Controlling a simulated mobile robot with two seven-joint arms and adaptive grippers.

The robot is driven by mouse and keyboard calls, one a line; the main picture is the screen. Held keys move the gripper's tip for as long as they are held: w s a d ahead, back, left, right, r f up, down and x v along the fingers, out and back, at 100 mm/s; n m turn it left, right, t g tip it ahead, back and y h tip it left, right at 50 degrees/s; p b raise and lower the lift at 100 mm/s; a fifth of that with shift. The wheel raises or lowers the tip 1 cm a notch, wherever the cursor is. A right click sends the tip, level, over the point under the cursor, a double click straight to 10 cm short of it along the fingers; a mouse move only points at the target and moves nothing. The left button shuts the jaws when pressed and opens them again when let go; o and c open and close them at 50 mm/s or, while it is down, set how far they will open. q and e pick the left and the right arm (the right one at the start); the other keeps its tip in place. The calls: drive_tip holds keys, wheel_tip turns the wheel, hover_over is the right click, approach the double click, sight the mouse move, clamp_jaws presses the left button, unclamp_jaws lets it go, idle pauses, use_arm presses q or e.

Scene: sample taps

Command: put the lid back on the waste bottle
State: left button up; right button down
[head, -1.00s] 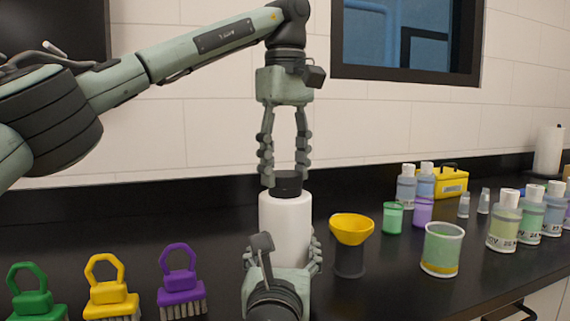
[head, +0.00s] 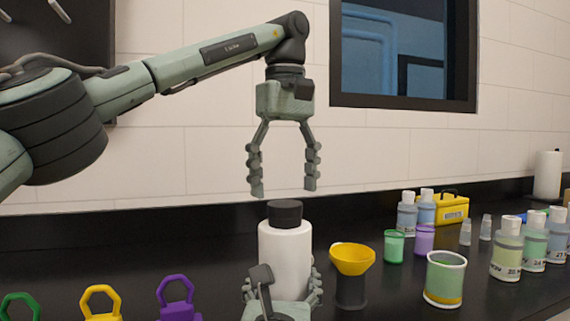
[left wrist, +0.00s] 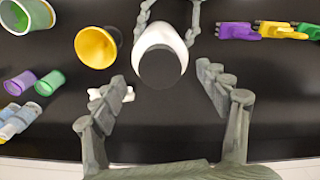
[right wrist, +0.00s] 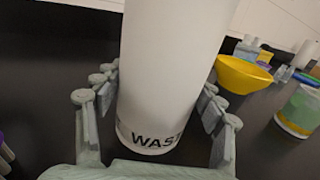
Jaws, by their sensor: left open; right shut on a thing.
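The white waste bottle (head: 285,245) stands upright on the dark bench, with part of its "WAST" label showing in the right wrist view (right wrist: 165,75). Its black lid (head: 285,213) sits on the bottle's top; it also shows from above in the left wrist view (left wrist: 159,67). How tightly it is seated I cannot tell. My left gripper (head: 284,190) is open and empty just above the lid, fingers spread apart. My right gripper (right wrist: 158,105) is shut around the bottle's body, low down; in the head view it hides the bottle's lower part.
A yellow funnel (head: 352,260) on a dark stand is close right of the bottle. A green-filled beaker (head: 444,280) and several small bottles (head: 508,250) stand further right. The wall is behind.

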use_arm(q)
drive_tip(key=shift+r, duration=2.5)
use_arm(e)
drive_tip(key=shift+c, duration=0.8)
unclamp_jaws()
drive_tip(key=s, duration=0.8)
drive_tip(key=s+a, duration=0.1)
drive_tip(key=s, duration=0.3)
